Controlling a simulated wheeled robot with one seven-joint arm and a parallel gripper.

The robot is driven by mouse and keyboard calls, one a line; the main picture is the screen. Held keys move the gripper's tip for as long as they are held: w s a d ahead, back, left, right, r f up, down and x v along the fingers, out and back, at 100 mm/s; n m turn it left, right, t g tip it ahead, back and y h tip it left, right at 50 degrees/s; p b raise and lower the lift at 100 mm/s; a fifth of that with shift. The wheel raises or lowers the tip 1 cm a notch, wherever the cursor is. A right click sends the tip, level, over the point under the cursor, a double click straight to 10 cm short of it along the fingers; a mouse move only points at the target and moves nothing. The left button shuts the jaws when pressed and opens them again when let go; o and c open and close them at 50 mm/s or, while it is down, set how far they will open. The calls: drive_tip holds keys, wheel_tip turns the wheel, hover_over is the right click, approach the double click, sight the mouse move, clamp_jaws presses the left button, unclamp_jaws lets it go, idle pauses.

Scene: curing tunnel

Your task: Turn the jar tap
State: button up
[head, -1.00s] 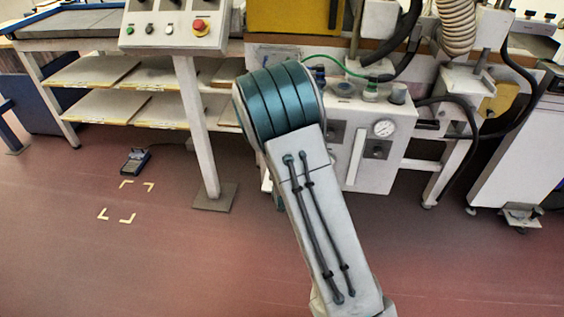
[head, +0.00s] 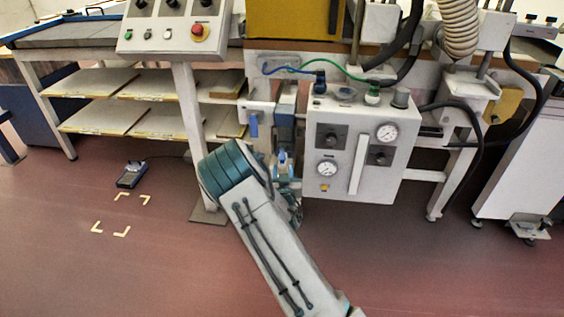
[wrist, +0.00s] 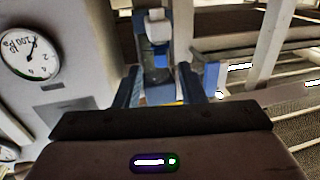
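The jar (wrist: 153,50), a dim glassy bowl with pale fittings, hangs upright at the top middle of the wrist view. A small blue piece (wrist: 160,93), apparently its tap, shows below it. In the head view the jar unit (head: 284,160) is left of the grey gauge box, partly hidden by my arm. My gripper (wrist: 159,88) has its two blue fingers apart, one on each side of the blue piece. Gaps show on both sides, and I see no contact. The lower fingers are hidden behind the dark gripper body. In the head view my gripper is mostly hidden.
The gauge box (head: 358,150) stands close right of my gripper; its dial (wrist: 30,55) shows at left in the wrist view. A blue lever (head: 252,125) hangs left of the jar. A control-panel post (head: 190,130) and shelves (head: 130,115) are further left.

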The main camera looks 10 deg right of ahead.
sight(282, 162)
drive_tip(key=shift+w+d+b, duration=0.15)
drive_tip(key=shift+w+d, duration=0.1)
drive_tip(key=shift+w, duration=1.35)
drive_tip(key=shift+w+d+b, duration=0.15)
drive_tip(key=shift+w+d, duration=0.05)
drive_tip(key=shift+w, duration=1.35)
clamp_jaws()
